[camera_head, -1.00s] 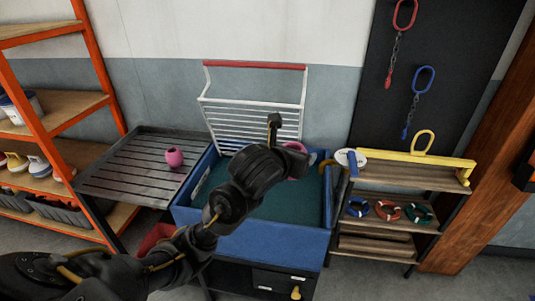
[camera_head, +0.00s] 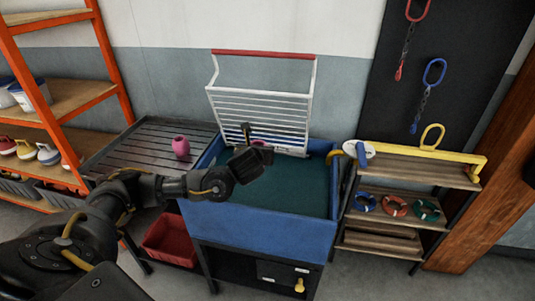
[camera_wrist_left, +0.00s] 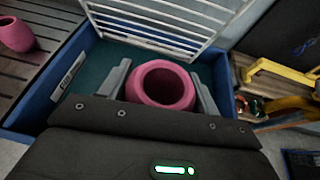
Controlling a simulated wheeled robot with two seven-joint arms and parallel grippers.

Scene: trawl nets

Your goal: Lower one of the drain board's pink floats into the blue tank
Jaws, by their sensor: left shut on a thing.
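My left gripper (camera_head: 256,152) is shut on a pink float (camera_wrist_left: 162,86), which sits between the two grey fingers in the left wrist view with its round opening facing the camera. In the head view most of this float is hidden behind the gripper. It is over the blue tank (camera_head: 262,226), towards the back, with the dark teal inside of the tank below; its exact height is hard to tell. A second pink float (camera_head: 181,146) stands on the slatted drain board (camera_head: 122,150) left of the tank. My right gripper is not in view.
A white rack with a red top bar (camera_head: 262,53) stands at the tank's back edge, close behind the gripper. A wooden shelf (camera_head: 412,171) with coloured rings is at the right. An orange shelving unit (camera_head: 48,122) is at the left. A red bin (camera_head: 168,241) is under the drain board.

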